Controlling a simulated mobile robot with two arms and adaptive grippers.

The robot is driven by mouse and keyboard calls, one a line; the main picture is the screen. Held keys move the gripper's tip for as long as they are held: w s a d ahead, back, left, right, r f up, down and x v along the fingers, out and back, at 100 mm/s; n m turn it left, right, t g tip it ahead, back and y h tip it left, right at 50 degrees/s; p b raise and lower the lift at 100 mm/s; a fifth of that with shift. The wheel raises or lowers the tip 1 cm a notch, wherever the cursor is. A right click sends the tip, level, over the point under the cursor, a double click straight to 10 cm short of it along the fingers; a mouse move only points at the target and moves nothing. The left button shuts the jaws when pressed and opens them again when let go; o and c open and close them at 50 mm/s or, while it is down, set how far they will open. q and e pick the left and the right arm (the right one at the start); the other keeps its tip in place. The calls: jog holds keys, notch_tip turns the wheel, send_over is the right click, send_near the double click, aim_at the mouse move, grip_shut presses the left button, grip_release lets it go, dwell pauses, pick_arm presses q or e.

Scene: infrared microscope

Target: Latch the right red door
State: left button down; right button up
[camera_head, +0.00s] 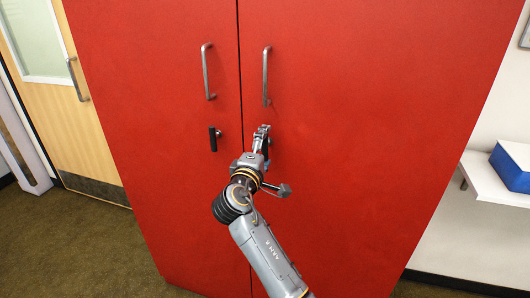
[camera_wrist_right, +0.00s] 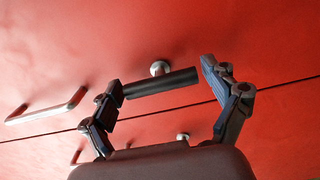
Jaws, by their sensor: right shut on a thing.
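The right red door (camera_head: 350,130) stands flush with the left red door (camera_head: 160,120), with a thin seam between them. My right gripper (camera_head: 263,131) is at the right door's latch, below its long metal handle (camera_head: 266,76). In the right wrist view, the black latch bar (camera_wrist_right: 160,86) sits on a round metal mount and lies nearly along the seam. The fingers of my right gripper (camera_wrist_right: 161,76) are shut on the bar, one at each end. In the head view the gripper mostly hides this latch. My left gripper is not in view.
The left door has its own black latch (camera_head: 213,139), upright, and a metal handle (camera_head: 207,72), both close to my right gripper. A wooden door (camera_head: 80,130) is at the left. A white shelf (camera_head: 485,180) with a blue box (camera_head: 512,165) is at the right.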

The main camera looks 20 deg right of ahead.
dwell(0.4)
jog(key=o, duration=0.9)
jog(key=shift+o, duration=0.2)
